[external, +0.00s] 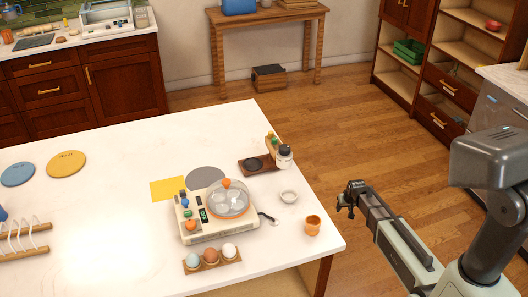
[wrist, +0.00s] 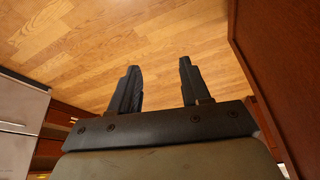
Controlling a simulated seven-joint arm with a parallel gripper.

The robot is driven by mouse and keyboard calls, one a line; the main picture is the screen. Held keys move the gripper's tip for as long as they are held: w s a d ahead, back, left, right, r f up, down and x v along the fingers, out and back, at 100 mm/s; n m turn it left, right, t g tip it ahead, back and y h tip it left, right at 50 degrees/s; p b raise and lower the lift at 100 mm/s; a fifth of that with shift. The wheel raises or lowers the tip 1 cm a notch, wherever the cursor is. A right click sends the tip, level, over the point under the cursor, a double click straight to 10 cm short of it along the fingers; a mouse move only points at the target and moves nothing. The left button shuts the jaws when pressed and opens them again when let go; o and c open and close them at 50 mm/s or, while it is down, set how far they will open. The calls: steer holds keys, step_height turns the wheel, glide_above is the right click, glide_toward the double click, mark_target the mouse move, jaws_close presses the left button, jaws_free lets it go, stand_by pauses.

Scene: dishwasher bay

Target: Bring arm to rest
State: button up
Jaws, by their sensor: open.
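My gripper (external: 347,198) hangs in the air just beyond the right edge of the white island counter (external: 110,208), above the wooden floor. My arm reaches to it from the right side of the external view. In the wrist view my gripper (wrist: 160,80) has its two dark fingers spread apart, with only floor showing between them. It is open and holds nothing.
A wooden holder (external: 212,260) with eggs is in front. Open wooden floor (external: 330,130) lies behind my gripper.

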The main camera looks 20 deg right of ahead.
steer(key=s+d+f+m+g, duration=0.1)
steer(key=s+f+m+g, duration=0.1)
steer(key=s+f, duration=0.8)
steer(key=s+d+f+m+g, duration=0.15)
steer(key=s+f, duration=0.45)
steer(key=s, duration=0.7)
steer(key=s+a+f+n+g, duration=0.1)
steer(key=s+a+n+g, duration=0.1)
steer(key=s+a, duration=0.3)
steer(key=s+a+f+n+g, duration=0.1)
steer(key=s+a, duration=0.4)
steer(key=s, duration=0.7)
steer(key=s+a+f+n+g, duration=0.1)
steer(key=s+a+n+g, duration=0.2)
steer(key=s+a, duration=0.3)
steer(key=s+g, duration=0.1)
steer(key=s, duration=0.2)
steer(key=shift+f+y, duration=0.25)
steer(key=shift+y, duration=0.15)
steer(key=shift+o, duration=0.4)
steer(key=shift+a+g, duration=0.1)
steer(key=shift+g, duration=0.15)
